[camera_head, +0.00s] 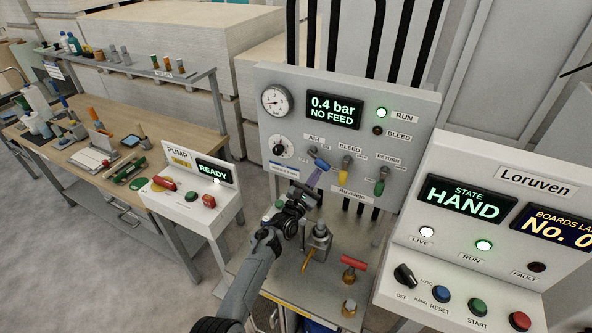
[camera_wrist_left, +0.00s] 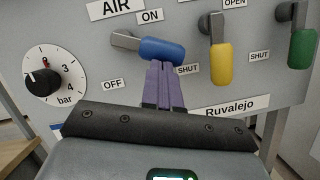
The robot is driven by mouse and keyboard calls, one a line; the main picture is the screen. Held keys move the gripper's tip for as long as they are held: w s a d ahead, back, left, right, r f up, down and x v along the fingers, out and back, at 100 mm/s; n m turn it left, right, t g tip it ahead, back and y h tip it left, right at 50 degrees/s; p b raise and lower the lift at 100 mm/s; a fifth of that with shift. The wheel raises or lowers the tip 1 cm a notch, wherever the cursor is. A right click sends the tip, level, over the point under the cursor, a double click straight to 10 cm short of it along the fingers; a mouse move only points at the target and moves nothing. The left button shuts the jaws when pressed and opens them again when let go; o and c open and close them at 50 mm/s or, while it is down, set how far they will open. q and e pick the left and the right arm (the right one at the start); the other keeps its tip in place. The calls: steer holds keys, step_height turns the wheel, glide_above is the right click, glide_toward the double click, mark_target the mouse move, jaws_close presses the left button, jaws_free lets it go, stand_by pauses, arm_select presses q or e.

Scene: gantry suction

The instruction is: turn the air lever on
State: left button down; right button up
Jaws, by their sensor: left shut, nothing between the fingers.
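The air lever has a blue grip (camera_head: 322,165) and lies nearly sideways on the grey panel (camera_head: 420,130), its grip pointing right and slightly down. In the left wrist view the blue grip (camera_wrist_left: 163,50) sits just below the ON label, with the OFF label lower left. My left gripper (camera_head: 316,174) has its purple fingers shut and empty. In the wrist view its fingertips (camera_wrist_left: 164,66) meet the underside of the blue grip; whether they touch is hard to tell. My right gripper is not in view.
The panel display (camera_head: 335,109) reads 0.4 bar NO FEED. A yellow lever (camera_head: 346,170) and a green lever (camera_head: 380,186) hang close to the right. A dial (camera_head: 281,148) is at the left. The white Loruven console (camera_head: 545,222) stands at the right.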

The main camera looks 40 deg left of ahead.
arm_select(q)
steer(key=shift+w+d+r+p, duration=0.15)
steer(key=shift+d+r+p, duration=0.45)
steer(key=shift+r, duration=0.2)
steer(key=shift+d+r, duration=0.1)
steer(key=shift+r, duration=0.15)
steer(key=s+d+f+p, duration=0.2)
steer(key=s+f+p, duration=0.2)
steer(key=s, duration=0.7)
step_height(320, 180, down, 3)
steer(key=shift+d+r+p, duration=0.1)
steer(key=shift+d+p, duration=0.2)
steer(key=shift+p, duration=0.1)
